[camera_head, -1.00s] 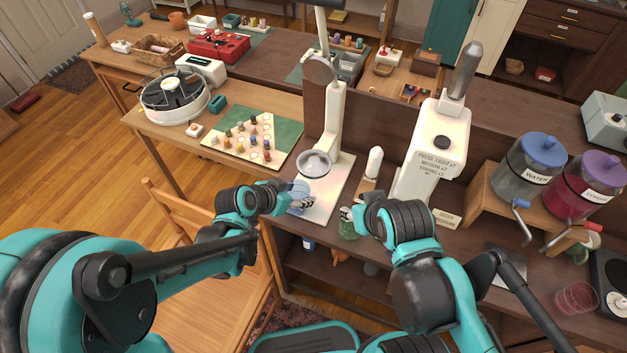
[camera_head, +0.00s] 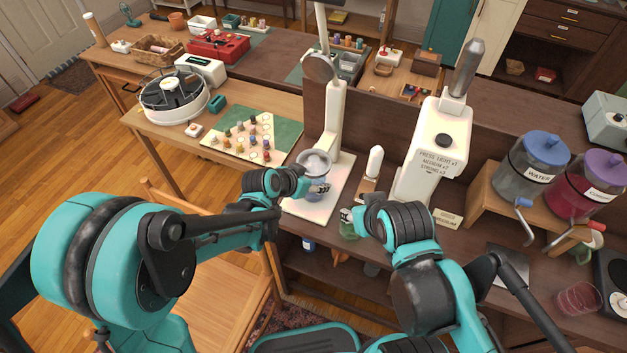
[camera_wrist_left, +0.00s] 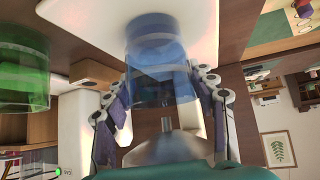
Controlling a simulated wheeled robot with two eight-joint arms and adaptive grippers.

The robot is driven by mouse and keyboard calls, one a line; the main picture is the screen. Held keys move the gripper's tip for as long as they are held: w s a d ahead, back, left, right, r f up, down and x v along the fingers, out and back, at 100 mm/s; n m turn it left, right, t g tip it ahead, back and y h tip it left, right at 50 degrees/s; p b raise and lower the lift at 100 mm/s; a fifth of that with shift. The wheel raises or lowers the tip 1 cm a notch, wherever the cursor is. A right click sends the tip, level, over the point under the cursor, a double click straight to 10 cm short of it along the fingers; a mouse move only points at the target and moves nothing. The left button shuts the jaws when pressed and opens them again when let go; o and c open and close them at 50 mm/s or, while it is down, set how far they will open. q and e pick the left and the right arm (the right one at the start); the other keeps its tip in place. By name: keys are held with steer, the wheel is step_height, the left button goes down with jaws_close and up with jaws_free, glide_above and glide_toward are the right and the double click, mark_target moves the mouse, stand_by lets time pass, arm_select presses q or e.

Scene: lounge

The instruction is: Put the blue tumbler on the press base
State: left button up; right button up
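The blue tumbler (camera_head: 315,193) is at the white press base (camera_head: 327,207), below the round clear press disc (camera_head: 314,162). In the left wrist view the tumbler (camera_wrist_left: 160,65) stands between the two fingers of my left gripper (camera_wrist_left: 160,100), which is shut on it. My left gripper (camera_head: 318,188) partly hides it in the head view. Whether its bottom touches the base (camera_wrist_left: 195,20) I cannot tell. My right gripper (camera_head: 350,214) is at a green tumbler (camera_head: 348,230), in front of the counter edge, and appears shut on it. The green tumbler (camera_wrist_left: 22,75) also shows in the left wrist view.
The press column (camera_head: 334,120) rises behind the base. A white-handled tool (camera_head: 375,165) and a white machine (camera_head: 433,150) stand to the right. Dispensers with blue (camera_head: 540,150) and purple lids are farther right. A wooden chair (camera_head: 215,265) stands in front, at left.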

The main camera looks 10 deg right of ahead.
arm_select(q)
steer(key=o, duration=0.4)
steer(key=shift+c, duration=0.2)
steer(key=shift+r, duration=0.1)
steer(key=shift+s+a+r+p, duration=0.15)
steer(key=shift+a+r+p, duration=0.05)
steer(key=shift+r+p, duration=0.1)
steer(key=p+v, duration=0.4)
steer(key=v, duration=0.7)
steer(key=s+a+r+n+y, duration=0.2)
steer(key=s+a+n, duration=0.1)
steer(key=a, duration=0.4)
steer(key=s+a+r+n+y, duration=0.1)
steer(key=s+a+n+y, duration=0.1)
steer(key=s+a, duration=0.3)
steer(key=s+a+r+n+t+y, duration=0.1)
steer(key=s+a+n, duration=0.3)
steer(key=a, duration=0.6)
steer(key=shift+a+r+y, duration=0.2)
steer(key=shift+r+y, duration=0.65)
steer(key=shift+y, duration=0.05)
steer(key=shift+s+f, duration=0.1)
